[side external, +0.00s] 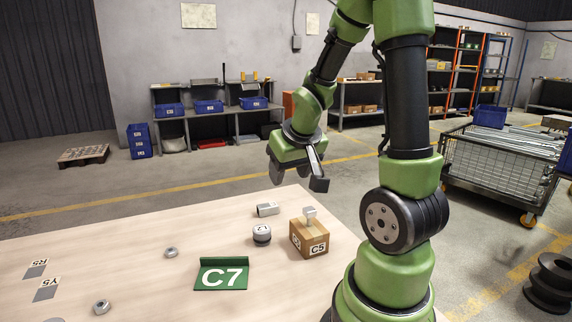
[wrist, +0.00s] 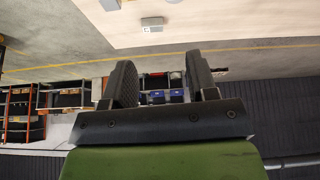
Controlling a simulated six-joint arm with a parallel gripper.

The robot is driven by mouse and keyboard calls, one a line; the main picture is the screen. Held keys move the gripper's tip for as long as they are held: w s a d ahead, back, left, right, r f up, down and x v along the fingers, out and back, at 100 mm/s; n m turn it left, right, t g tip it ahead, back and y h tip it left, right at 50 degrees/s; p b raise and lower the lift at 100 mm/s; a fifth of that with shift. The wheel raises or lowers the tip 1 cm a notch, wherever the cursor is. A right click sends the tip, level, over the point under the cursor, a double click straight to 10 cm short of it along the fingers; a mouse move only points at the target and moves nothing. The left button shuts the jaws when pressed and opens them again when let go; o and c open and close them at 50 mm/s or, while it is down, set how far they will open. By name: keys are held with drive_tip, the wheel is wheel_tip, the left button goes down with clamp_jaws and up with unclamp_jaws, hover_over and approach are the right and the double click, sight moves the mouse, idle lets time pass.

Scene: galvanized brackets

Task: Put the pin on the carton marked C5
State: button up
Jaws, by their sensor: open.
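The carton marked C5 (side external: 310,243) is a small brown box on the table's right part, near my arm's base. A pale grey T-shaped piece, which looks like the pin (side external: 309,215), stands upright on top of the carton, head up. My gripper (side external: 302,180) is above and behind the carton, clear of it and of the pin. In the wrist view my gripper (wrist: 163,78) has its two dark fingers apart with nothing held between them. The carton cannot be made out in the wrist view.
A pale grey block-like part (side external: 267,209) lies left of the carton, beside a round grey knob-like piece (side external: 262,234). A green C7 plate (side external: 222,274) stands nearer the front. Nuts (side external: 171,252) and the R5 and Y5 labels (side external: 45,289) are farther left, with bare table between.

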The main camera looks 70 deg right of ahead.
drive_tip(key=s+a+r+n+t+y, duration=0.1)
drive_tip(key=s+a+r+n+y, duration=0.1)
drive_tip(key=a+r, duration=0.3)
drive_tip(key=s+a+r+n+t+y, duration=0.2)
drive_tip(key=a+r, duration=0.3)
drive_tip(key=a, duration=0.9)
drive_tip(key=shift+s+a+r+y, duration=0.25)
drive_tip(key=shift+s+y, duration=0.6)
drive_tip(key=shift+y, duration=0.05)
